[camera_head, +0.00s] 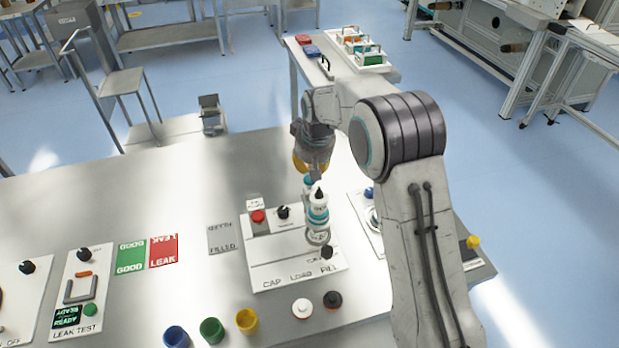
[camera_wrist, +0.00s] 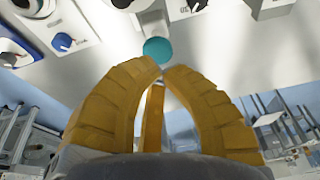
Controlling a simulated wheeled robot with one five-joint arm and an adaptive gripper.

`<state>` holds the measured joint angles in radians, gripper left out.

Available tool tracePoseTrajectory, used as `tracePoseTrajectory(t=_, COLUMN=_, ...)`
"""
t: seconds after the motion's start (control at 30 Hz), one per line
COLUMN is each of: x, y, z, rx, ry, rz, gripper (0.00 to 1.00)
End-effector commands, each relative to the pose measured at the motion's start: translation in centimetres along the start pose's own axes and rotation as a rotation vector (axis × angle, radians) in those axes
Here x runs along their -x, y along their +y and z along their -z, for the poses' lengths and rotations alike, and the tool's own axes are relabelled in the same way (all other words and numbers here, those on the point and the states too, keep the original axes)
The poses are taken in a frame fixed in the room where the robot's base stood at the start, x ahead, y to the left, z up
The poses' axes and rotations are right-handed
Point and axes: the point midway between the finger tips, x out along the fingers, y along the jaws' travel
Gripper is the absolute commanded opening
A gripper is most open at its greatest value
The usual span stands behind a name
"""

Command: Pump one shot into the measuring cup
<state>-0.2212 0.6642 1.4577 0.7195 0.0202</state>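My gripper (camera_head: 311,168) hangs over the bench above the cap-load-fill station, partly hidden by my arm in the head view. In the wrist view its yellow fingers (camera_wrist: 162,68) come together at the tips with nothing visible held. A round teal disc (camera_wrist: 157,50), perhaps a pump top, lies just beyond the tips; I cannot tell if they touch. A teal piece (camera_head: 308,181) also shows just below the gripper in the head view. A white and teal bottle (camera_head: 318,214) with a black tip stands upright nearby. I cannot make out a measuring cup for certain.
The station panel (camera_head: 275,270) has a red button (camera_head: 258,216) and black knobs. Blue (camera_head: 176,337), green (camera_head: 212,330) and yellow (camera_head: 247,321) cups stand at the front. A blue knob (camera_wrist: 62,42) is at upper left in the wrist view.

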Motion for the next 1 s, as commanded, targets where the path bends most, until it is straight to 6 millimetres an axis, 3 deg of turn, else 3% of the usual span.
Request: tracePoseTrajectory(t=1.0, x=-2.7, y=0.0, z=-0.9, rx=0.000, ry=-0.001, rz=0.000, gripper=0.00)
